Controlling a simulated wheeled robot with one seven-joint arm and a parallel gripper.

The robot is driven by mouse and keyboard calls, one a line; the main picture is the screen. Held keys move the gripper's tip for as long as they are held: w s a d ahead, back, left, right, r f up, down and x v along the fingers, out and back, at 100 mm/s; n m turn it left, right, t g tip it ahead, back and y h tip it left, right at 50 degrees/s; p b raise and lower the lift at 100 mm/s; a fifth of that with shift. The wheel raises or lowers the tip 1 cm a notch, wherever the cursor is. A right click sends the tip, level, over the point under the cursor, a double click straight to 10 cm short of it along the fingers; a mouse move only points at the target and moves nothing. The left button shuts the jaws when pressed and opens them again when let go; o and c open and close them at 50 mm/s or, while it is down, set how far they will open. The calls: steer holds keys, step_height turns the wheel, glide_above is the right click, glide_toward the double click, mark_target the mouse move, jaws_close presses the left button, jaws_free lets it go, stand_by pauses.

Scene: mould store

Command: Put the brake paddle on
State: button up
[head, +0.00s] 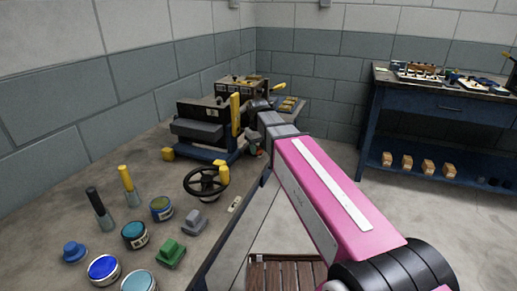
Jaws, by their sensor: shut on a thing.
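A dark machine (198,128) on a blue base stands on the bench against the left wall. A tall yellow upright paddle (235,112) at its right end looks like the brake paddle. My gripper (251,104) is at the far end of my pink arm, right beside this paddle. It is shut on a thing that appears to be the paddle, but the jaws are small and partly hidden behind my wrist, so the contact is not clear. The paddle stands about upright.
A black handwheel (205,183) with a yellow knob is in front of the machine. Paint tins (104,269), two upright handled tools and a green block (171,252) stand on the near bench. A blue workbench (440,100) is at the right.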

mark_target(258, 149)
stand_by(0.3)
steer(key=o, duration=0.9)
steer(key=shift+o, duration=0.2)
step_height(258, 149, up, 11)
steer(key=shift+s+f, duration=0.1)
